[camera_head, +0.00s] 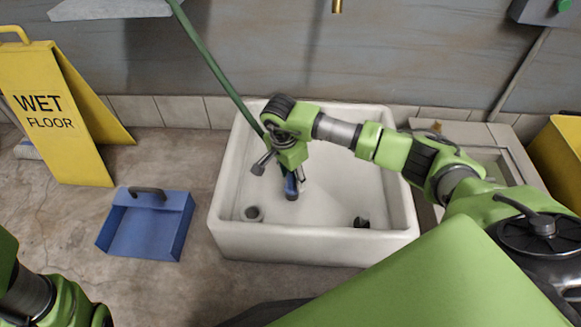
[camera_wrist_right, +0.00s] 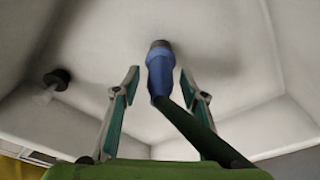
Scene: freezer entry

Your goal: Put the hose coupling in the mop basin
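The white mop basin (camera_head: 235,240) stands on the floor against the wall. A green hose (camera_head: 215,68) comes down from above into it. The hose coupling (camera_head: 291,187), blue with a grey tip, is at the hose's lower end, within the basin's outline; I cannot tell whether it touches the bottom. My right gripper (camera_head: 278,168) is over the basin. In the right wrist view its fingers (camera_wrist_right: 160,85) are apart, one on each side of the coupling (camera_wrist_right: 159,72), with gaps showing on both sides. My left gripper is out of view; only arm parts show at lower left.
A blue dustpan (camera_head: 145,232) and a yellow wet floor sign (camera_head: 60,110) are left of the basin. Small dark pieces (camera_head: 362,222) (camera_head: 253,213) show in the basin. A yellow container (camera_head: 562,160) stands at far right. A brass spout (camera_head: 337,6) is above.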

